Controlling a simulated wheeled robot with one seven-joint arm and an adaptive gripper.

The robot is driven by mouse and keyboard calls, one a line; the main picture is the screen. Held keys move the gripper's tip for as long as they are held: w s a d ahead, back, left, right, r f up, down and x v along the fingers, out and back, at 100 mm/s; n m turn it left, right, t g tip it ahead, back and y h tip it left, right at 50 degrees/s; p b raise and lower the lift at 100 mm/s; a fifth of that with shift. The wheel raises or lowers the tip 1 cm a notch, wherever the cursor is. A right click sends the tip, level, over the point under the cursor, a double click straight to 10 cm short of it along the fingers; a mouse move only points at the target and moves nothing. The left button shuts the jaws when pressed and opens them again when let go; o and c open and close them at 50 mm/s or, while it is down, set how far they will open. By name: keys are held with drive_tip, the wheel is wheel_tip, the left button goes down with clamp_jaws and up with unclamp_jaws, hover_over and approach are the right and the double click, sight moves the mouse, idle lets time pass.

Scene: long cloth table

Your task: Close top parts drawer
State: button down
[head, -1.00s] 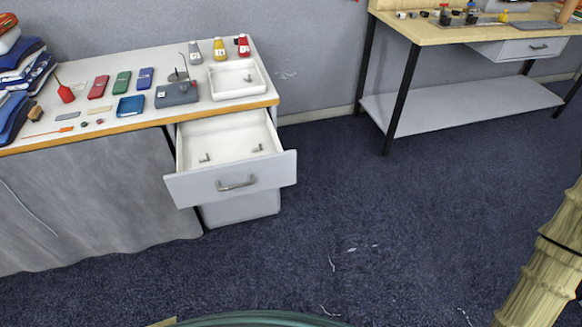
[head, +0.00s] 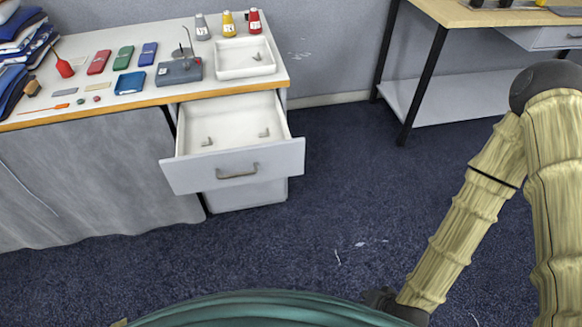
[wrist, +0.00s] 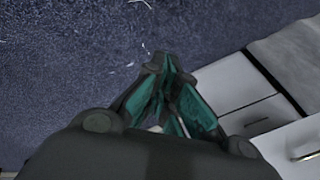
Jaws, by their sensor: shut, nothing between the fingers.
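The top parts drawer (head: 232,170) hangs well open below the right end of the cloth table in the head view. Its grey front has a metal bar handle (head: 237,172), and small metal parts lie inside the white tray. In the wrist view, the handle (wrist: 306,156) and part of the drawer front show at the lower right. My gripper (wrist: 168,62) is shut and empty, with its fingertips together over the carpet and the cabinet to their right. In the head view my arm is at the right, and the gripper's fingers cannot be made out there.
The cloth table (head: 40,124) carries a white tray (head: 245,70), bottles, coloured cases and a grey device (head: 180,72). A lower drawer unit (head: 245,196) stands under the open drawer. A wooden workbench (head: 490,16) stands at the back right. The carpet (head: 340,190) before the drawer is clear.

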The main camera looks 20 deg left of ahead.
drive_tip(key=w+a+m+t+y+b, duration=0.2)
drive_tip(key=w+a+t+y+b, duration=0.15)
drive_tip(key=w+a, duration=0.6)
drive_tip(key=m+t+y+b, duration=0.3)
drive_tip(key=m+t+b, duration=0.4)
drive_tip(key=t, duration=0.1)
approach(294, 155)
drive_tip(key=x, duration=0.6)
drive_tip(key=shift+w+a, duration=0.2)
drive_tip(key=shift+a, duration=0.05)
drive_tip(key=shift+w+a, duration=0.1)
drive_tip(key=shift+w, duration=0.1)
drive_tip(key=shift+w, duration=0.15)
